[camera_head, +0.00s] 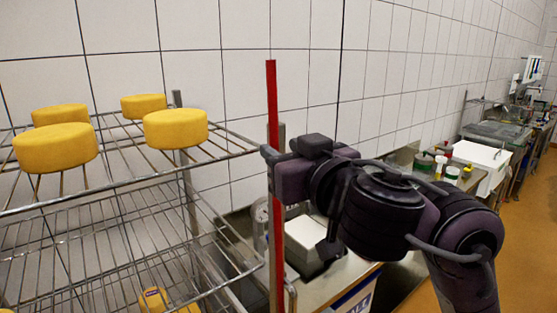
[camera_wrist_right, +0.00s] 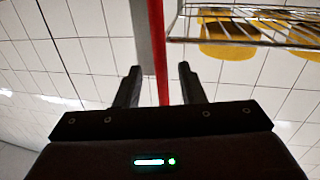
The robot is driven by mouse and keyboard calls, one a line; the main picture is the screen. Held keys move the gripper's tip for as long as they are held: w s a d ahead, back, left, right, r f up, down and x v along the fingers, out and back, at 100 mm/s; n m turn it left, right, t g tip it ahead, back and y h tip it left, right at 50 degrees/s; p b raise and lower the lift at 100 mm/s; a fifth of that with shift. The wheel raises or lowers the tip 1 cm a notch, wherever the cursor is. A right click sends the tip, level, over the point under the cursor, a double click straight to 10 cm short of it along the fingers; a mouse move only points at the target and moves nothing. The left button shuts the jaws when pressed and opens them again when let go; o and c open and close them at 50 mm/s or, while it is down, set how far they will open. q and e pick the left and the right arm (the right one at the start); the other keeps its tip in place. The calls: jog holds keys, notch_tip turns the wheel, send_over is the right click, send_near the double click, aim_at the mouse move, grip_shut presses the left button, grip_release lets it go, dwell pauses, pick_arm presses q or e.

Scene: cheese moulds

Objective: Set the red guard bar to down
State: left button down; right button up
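The red guard bar (camera_head: 272,95) stands upright at the right front corner of the wire rack, a long thin bar running from above the top shelf down past the lower shelf. My right gripper (camera_head: 268,154) is at the bar, a little below top-shelf height, and one finger covers part of it. In the right wrist view the two fingers (camera_wrist_right: 160,88) are spread apart, with the red bar (camera_wrist_right: 158,40) showing in the gap between them. Neither finger clearly touches it. My left gripper is not in view.
The wire rack (camera_head: 130,185) holds several yellow cheeses (camera_head: 175,127) on its top shelf and more yellow pieces (camera_head: 153,299) lower down. A steel counter (camera_head: 345,275) with a white box stands behind my right arm. Further counters line the tiled wall; open floor lies at right.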

jog(key=shift+x, duration=1.15)
grip_shut()
